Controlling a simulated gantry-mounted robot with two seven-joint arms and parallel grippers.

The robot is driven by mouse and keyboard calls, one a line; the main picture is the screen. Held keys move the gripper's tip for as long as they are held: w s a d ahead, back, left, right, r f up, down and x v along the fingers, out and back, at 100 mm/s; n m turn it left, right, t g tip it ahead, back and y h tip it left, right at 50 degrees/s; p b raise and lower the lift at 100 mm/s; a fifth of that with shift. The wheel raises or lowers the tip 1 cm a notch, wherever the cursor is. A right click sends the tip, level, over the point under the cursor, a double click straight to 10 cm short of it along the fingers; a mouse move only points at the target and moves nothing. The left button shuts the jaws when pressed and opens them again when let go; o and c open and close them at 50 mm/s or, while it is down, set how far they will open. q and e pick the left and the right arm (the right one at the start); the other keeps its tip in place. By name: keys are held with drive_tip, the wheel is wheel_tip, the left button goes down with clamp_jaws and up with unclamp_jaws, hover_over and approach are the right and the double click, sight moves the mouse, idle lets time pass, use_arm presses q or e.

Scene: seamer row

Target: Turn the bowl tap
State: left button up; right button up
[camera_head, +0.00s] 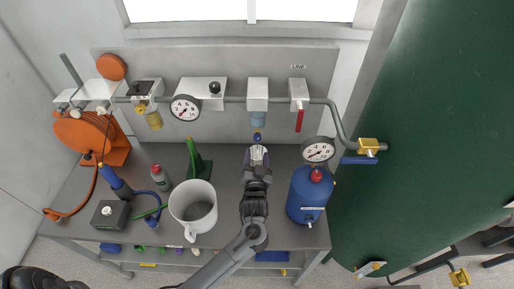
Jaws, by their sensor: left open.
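A white filter unit (257,93) on the back panel has a blue-grey bowl (257,118) hanging under it. A small yellowish and dark blue fitting, which looks like the bowl tap (257,136), shows just below the bowl. My left gripper (258,150) reaches up from the bottom centre over the bench and points at the panel. It is open, its fingertips just below the tap in the picture. Whether they touch the tap or stand around it is too small to tell. My right gripper is not in view.
A blue tank (308,197) with a gauge (318,150) stands close right of my arm. A white mug (193,207) and a green stand (199,160) are left of it. A red-handled valve (299,120) hangs right of the bowl. A large green tank (430,130) fills the right.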

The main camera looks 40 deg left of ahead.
use_arm(q)
drive_tip(key=shift+v, duration=1.95)
